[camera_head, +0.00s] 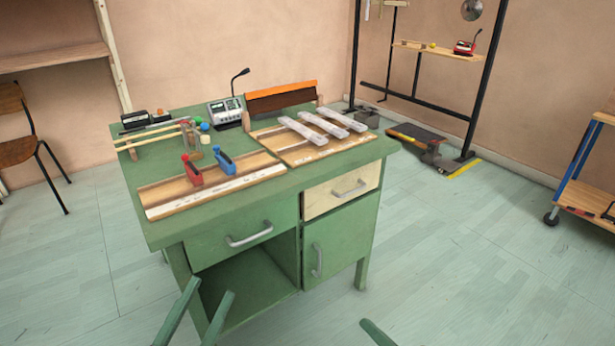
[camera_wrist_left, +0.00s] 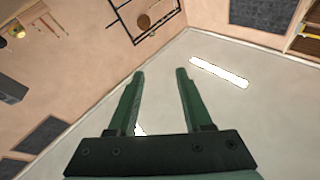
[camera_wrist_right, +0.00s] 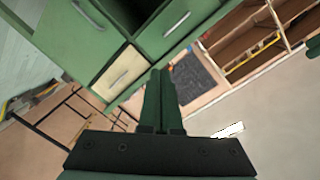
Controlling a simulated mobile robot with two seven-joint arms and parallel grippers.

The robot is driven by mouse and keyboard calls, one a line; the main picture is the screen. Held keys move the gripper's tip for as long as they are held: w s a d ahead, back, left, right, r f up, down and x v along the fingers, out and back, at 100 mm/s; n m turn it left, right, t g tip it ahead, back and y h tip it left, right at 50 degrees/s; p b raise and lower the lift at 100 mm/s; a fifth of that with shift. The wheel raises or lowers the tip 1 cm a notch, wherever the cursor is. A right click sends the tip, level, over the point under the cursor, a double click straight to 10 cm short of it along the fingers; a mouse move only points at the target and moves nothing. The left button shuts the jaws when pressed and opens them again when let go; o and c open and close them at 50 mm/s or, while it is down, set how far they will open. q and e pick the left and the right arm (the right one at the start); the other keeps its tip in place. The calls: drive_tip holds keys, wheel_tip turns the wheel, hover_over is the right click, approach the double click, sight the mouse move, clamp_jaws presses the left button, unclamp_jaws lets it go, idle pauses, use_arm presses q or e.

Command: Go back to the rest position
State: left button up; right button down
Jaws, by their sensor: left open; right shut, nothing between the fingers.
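My left gripper (camera_head: 196,310) is at the bottom of the head view, in front of the green desk (camera_head: 160,232). Its two green fingers are apart with nothing between them; they also show in the left wrist view (camera_wrist_left: 160,75). My right gripper shows in the head view as one green tip (camera_head: 376,333) at the bottom edge, right of the desk front. In the right wrist view its fingers (camera_wrist_right: 159,75) are together and empty. Both grippers are apart from everything on the desktop.
The desktop holds wooden boards with red (camera_head: 192,170) and blue (camera_head: 224,162) pieces, pale bars (camera_head: 325,125), a grey device (camera_head: 225,111) and an orange-topped block (camera_head: 281,95). A shelf cart (camera_head: 585,200) stands far right.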

drive_tip(key=s+d+r+n+t+h+p, duration=0.1)
drive_tip(key=s+r+n+t, duration=0.15)
drive_tip(key=r+n, duration=0.4)
drive_tip(key=s+d+r+n+t+h+p, duration=0.1)
drive_tip(key=s+r+n+t+h+p, duration=0.2)
drive_tip(key=r, duration=0.7)
use_arm(q)
drive_tip(key=s+a+f+n+g+y+p, duration=0.3)
drive_tip(key=s+f+n+g+y+p, duration=0.2)
drive_tip(key=p, duration=1.5)
drive_tip(key=s+f+g, duration=0.3)
drive_tip(key=f+g, duration=0.3)
use_arm(e)
drive_tip(key=s+d+f+m+g+h, duration=0.3)
drive_tip(key=s+f+m+g, duration=0.1)
drive_tip(key=s+f+g, duration=0.4)
wheel_tip(320, 180, down, 4)
drive_tip(key=shift+r+m+g, duration=0.1)
drive_tip(key=shift+m+g, duration=0.25)
drive_tip(key=shift+g, duration=0.7)
use_arm(q)
drive_tip(key=shift+s+f, duration=0.1)
